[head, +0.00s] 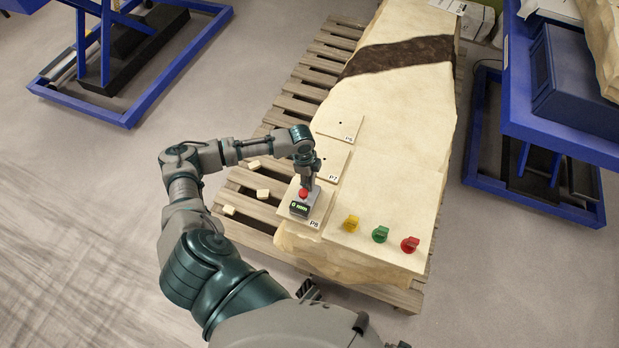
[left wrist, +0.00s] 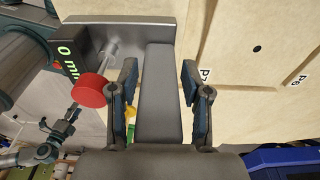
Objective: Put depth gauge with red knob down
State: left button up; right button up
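The depth gauge (head: 299,208) has a grey body, a green-lit display reading about 0 mm and a red knob (head: 303,192). It stands on the plate marked P8 (head: 325,203). In the left wrist view its grey upright part (left wrist: 158,95) lies between the fingers of my left gripper (left wrist: 160,85), with the red knob (left wrist: 90,90) to the left. Narrow gaps show beside it, so the left gripper looks open around the gauge. In the head view the left gripper (head: 309,179) is right over it. My right gripper is not clearly shown in the head view.
Plates P7 (head: 331,162) and P6 (head: 340,125) lie behind on the pale slab (head: 390,170). Yellow (head: 351,223), green (head: 380,234) and red (head: 410,244) knobbed pieces stand to the right. Small blocks (head: 263,194) lie on the pallet. Blue lift tables flank it.

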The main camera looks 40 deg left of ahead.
pick_arm(q)
jog(key=shift+d, duration=0.4)
pick_arm(e)
jog(key=shift+d, duration=0.2)
pick_arm(q)
jog(key=shift+r, duration=0.15)
jog(key=shift+a+r, duration=0.2)
jog(key=shift+r, duration=0.15)
notch_tip(320, 180, up, 11)
jog(key=a+p, duration=0.1)
jog(key=p, duration=0.1)
jog(key=shift+s+a, duration=0.15)
jog(key=shift+s, duration=0.05)
pick_arm(e)
notch_tip(320, 180, down, 5)
jog(key=s, duration=0.2)
jog(key=shift+s+d+f, duration=0.15)
jog(key=shift+s+d, duration=0.05)
jog(key=shift+s, duration=0.2)
pick_arm(q)
jog(key=shift+a, duration=0.1)
pick_arm(e)
jog(key=shift+a, duration=0.1)
pick_arm(q)
jog(key=shift+s, duration=0.1)
